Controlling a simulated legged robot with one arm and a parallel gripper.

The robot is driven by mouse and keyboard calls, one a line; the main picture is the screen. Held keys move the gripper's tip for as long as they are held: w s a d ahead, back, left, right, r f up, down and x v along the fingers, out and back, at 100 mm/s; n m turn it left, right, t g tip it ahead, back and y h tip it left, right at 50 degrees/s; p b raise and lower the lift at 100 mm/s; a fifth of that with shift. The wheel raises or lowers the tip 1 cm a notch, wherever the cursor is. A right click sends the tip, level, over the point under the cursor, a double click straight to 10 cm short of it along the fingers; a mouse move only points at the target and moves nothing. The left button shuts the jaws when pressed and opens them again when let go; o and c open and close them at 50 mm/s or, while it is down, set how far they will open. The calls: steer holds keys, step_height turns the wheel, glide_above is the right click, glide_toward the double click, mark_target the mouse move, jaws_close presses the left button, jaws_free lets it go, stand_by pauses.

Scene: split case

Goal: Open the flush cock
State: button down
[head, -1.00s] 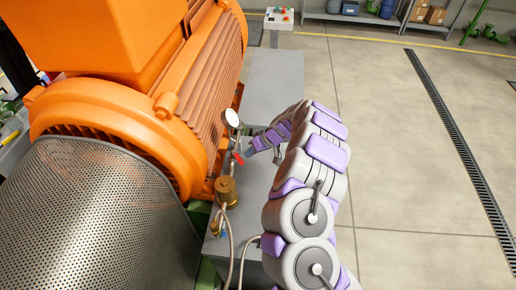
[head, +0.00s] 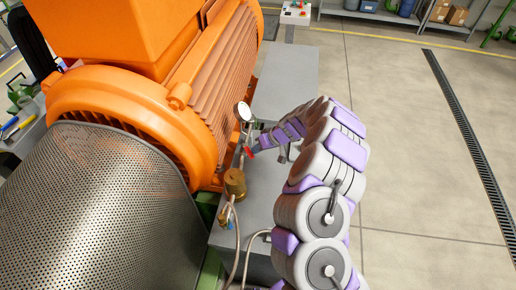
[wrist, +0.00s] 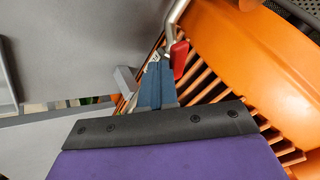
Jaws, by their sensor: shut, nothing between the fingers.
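The flush cock shows as a small red lever (head: 250,153) on thin pipework, below a round white gauge (head: 244,111) and above a brass fitting (head: 235,183). In the wrist view the red lever (wrist: 180,58) hangs at the end of a metal pipe, just right of my fingertips. My gripper (head: 258,147) comes in from the right beside the lever. In the wrist view my gripper (wrist: 156,66) has its blue-grey fingers together, with nothing between them. Whether a finger touches the lever I cannot tell.
A large orange motor (head: 150,95) with fins stands left of the pipework, with a perforated metal guard (head: 110,210) in front. Hoses (head: 254,243) hang below the brass fitting. A grey plinth (head: 285,80) lies behind. The floor (head: 410,150) at the right is clear.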

mark_target(249, 156)
steer(key=shift+s+a+r+m, duration=0.1)
steer(key=shift+s+m, duration=0.05)
steer(key=shift+m, duration=0.15)
steer(key=a+m+t+b, duration=0.1)
steer(key=s+m+t+h+b, duration=0.1)
steer(key=m, duration=0.1)
steer(key=shift+s+a, duration=0.3)
steer(key=shift+a, duration=0.1)
steer(key=shift+s+a+b, duration=0.35)
steer(key=shift+a+b, duration=0.35)
steer(key=shift+b, duration=0.3)
